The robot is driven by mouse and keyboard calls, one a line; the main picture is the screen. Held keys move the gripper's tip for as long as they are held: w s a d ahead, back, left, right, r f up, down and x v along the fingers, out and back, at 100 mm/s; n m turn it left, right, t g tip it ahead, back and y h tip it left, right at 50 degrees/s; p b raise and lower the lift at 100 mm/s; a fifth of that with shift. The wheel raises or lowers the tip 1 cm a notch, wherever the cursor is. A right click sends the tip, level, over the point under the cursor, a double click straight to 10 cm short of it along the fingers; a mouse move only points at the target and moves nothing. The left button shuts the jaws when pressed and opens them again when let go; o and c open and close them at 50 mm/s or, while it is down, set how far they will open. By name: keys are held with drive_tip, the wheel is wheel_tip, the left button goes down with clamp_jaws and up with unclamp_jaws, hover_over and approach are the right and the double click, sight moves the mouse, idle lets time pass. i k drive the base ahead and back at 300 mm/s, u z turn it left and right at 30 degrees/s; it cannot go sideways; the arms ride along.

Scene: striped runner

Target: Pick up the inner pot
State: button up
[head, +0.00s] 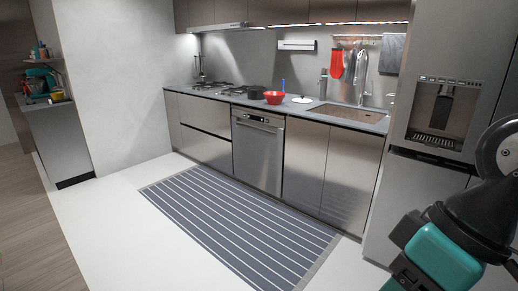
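No thing in view can be made out for certain as the inner pot. A small dark pot (256,93) sits on the far counter, right of the cooktop. A red bowl (274,97) stands just right of it with something blue rising behind. A white round lid-like piece (302,100) lies farther right, near the sink. All are small and distant. My arm shows at the lower right, well apart from the counter. My gripper's fingers do not show.
The counter (345,122) holds a cooktop (222,89) and sink (345,113) above steel cabinets. A striped runner (235,225) lies on clear floor before it. A fridge (435,110) stands at right. A side counter (50,105) with a teal appliance (38,82) is at left.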

sight(254, 93)
drive_tip(key=u, duration=0.2)
drive_tip(key=i, duration=3.95)
drive_tip(key=u, duration=1.35)
drive_tip(key=i, duration=2.4)
drive_tip(key=z, duration=3.35)
drive_tip(key=i, duration=0.4)
drive_tip(key=u, duration=0.05)
